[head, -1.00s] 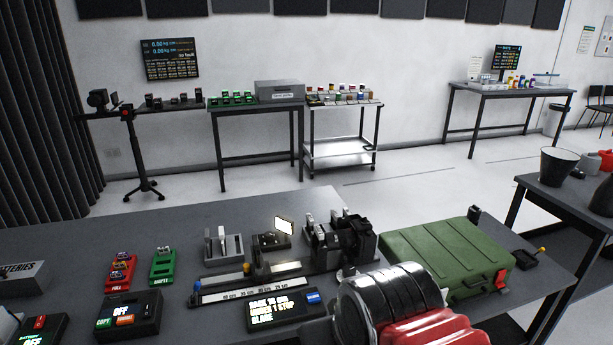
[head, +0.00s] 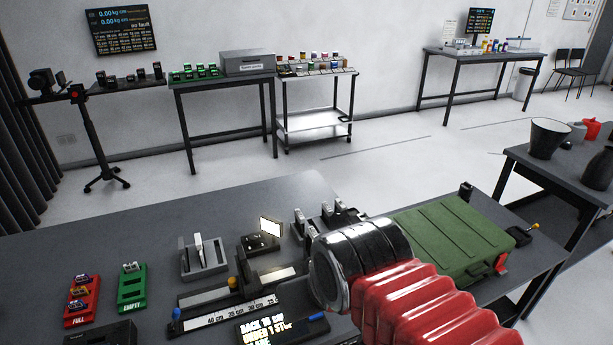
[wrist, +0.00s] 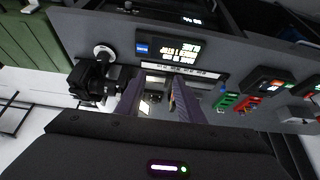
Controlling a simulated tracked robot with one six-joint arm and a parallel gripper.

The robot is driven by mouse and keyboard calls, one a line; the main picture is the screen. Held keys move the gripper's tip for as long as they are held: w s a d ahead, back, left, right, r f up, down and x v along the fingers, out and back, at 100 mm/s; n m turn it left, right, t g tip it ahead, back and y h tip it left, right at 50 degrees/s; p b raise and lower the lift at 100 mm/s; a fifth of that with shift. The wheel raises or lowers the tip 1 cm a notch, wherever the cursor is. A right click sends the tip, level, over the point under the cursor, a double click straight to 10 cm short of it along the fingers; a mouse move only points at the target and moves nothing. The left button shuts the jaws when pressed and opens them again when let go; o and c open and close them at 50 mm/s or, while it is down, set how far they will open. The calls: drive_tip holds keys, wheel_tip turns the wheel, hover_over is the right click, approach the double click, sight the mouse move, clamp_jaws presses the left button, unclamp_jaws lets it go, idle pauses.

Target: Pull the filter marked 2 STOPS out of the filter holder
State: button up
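My gripper (wrist: 157,84) shows in the wrist view with its two dark fingers apart over the bench and nothing clearly held between them. In the head view my arm hides most of it. A dark unit with upright, pale-edged plates (head: 325,214) stands just beyond my arm in the head view, partly covered; I cannot tell if it is the filter holder. A grey slotted block (head: 204,261) with upright thin plates stands to its left, clear of my arm. The 2 STOPS marking is not readable on any plate.
A lit panel (head: 270,228) stands between the block and the dark unit. A scaled rail (head: 215,315) and a text display (head: 275,329) lie in front. A green case (head: 452,238) is at right; red (head: 82,300) and green (head: 131,289) trays are at left.

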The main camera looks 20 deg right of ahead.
drive_tip(key=shift+w, duration=0.1)
drive_tip(key=shift+d, duration=0.1)
wheel_tip(320, 180, up, 6)
drive_tip(key=g, duration=0.6)
hover_over(314, 232)
drive_tip(key=shift+r, duration=0.1)
wheel_tip(314, 232, down, 14)
drive_tip(key=shift+r, duration=0.1)
idle(0.9)
